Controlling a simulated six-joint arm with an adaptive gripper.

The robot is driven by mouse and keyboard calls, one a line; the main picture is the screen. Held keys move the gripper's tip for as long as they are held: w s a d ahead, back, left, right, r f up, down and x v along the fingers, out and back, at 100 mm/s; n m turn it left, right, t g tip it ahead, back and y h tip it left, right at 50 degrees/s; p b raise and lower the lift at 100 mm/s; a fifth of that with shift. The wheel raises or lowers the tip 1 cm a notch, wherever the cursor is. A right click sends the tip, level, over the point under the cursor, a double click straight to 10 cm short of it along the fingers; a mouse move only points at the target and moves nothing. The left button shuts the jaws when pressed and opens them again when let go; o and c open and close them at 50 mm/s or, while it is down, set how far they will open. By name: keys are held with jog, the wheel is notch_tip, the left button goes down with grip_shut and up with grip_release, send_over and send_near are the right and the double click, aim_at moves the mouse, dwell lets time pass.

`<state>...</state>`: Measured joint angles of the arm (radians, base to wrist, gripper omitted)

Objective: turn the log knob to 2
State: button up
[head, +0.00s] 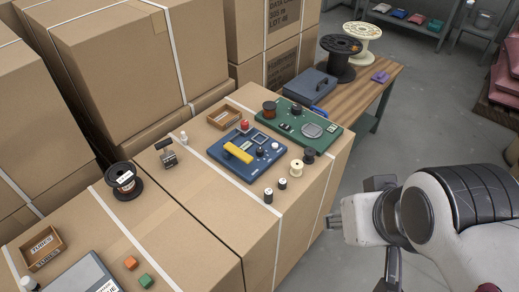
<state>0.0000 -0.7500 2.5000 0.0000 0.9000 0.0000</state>
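A blue panel (235,163) lies on the cardboard boxes in the middle of the head view. It carries a yellow block (238,152), a framed dark window and small round knobs at its right side, such as a dark one (260,152) and a pale one (275,146). The labels are too small to read, so I cannot tell which is the log knob or where it points. My gripper (345,218) is right of the boxes, over the floor, apart from the panel. Its finger opening is unclear.
A green board (322,142) lies behind the panel. Small spools stand close by, including a cream one (296,168) and a black one (268,196). A larger black spool (124,182) stands left. Tall boxes rise behind. Bare box top lies in front of the panel.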

jog(key=n+g+h, duration=0.1)
jog(key=n+h, duration=0.1)
jog(key=n, duration=3)
send_over(260, 149)
jog(key=s+a, duration=0.2)
jog(key=s, duration=0.1)
notch_tip(260, 149, down, 20)
jog(key=shift+s+d, duration=0.2)
jog(key=shift+d, duration=0.05)
jog(key=shift+f+g, duration=0.1)
jog(key=shift+g, duration=0.2)
jog(key=shift+x, duration=3.75)
